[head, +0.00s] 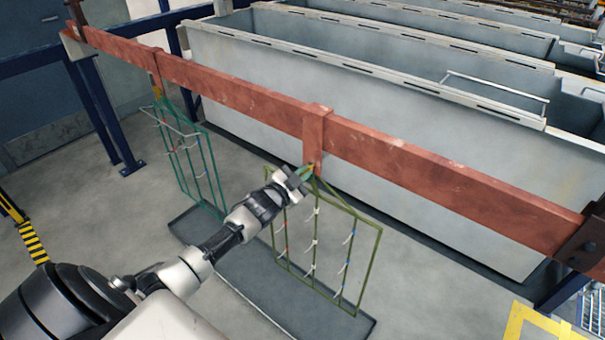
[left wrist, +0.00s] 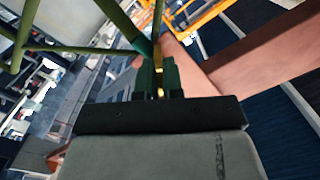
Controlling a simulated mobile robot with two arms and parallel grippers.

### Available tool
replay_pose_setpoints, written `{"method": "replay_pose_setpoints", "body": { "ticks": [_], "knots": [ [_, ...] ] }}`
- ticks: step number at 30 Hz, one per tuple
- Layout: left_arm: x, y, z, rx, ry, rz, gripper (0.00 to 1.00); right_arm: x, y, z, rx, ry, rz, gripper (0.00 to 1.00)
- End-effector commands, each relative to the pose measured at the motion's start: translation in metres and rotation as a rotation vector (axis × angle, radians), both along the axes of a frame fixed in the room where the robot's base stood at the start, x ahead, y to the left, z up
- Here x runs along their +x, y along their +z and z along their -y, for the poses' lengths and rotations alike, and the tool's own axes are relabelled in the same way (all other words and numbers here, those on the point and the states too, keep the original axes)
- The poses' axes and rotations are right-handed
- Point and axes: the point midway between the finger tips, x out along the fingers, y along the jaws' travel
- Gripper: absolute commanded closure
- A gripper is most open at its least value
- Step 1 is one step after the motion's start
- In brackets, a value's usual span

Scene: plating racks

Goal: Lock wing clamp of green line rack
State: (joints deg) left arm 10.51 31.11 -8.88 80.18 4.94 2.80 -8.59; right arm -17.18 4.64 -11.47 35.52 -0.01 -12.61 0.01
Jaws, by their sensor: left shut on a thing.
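The olive-green rack (head: 371,262) hangs from the red beam (head: 420,170) by a hanger at the beam's middle block, with small parts on its wires. Its top bars (left wrist: 80,50) also show in the left wrist view. My left gripper (head: 304,174) is at the top of this rack, just under the block. In the left wrist view its two dark green fingers (left wrist: 158,80) are shut on a small brass-coloured piece, the wing clamp (left wrist: 159,72). The fingers hide most of the clamp, so I cannot tell its angle. My right gripper is not in view.
A teal-green rack (head: 209,168) hangs further left on the same beam. A dark drip tray (head: 260,292) lies on the floor below. Large grey tanks (head: 350,110) stand behind the beam. A blue post (head: 100,120) stands at the left.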

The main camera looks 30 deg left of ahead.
Motion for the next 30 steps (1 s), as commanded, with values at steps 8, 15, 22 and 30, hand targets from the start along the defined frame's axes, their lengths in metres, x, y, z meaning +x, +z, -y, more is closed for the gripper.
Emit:
{"method": "replay_pose_setpoints", "body": {
  "ticks": [8, 15, 22, 30],
  "knots": [
    [0.0, 0.0, 0.001, -0.158, 0.0, -0.012, 1.0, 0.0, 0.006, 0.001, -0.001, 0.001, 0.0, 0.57],
    [0.0, 0.0, 0.001, -0.347, 0.0, -0.024, 1.0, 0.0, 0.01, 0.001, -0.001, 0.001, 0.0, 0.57],
    [0.0, -0.001, 0.002, -0.501, 0.0, -0.034, 1.0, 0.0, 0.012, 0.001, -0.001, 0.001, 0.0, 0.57],
    [0.0, -0.001, 0.002, -0.609, 0.0, -0.041, 1.0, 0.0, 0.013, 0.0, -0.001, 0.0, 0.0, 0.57]
  ]
}}
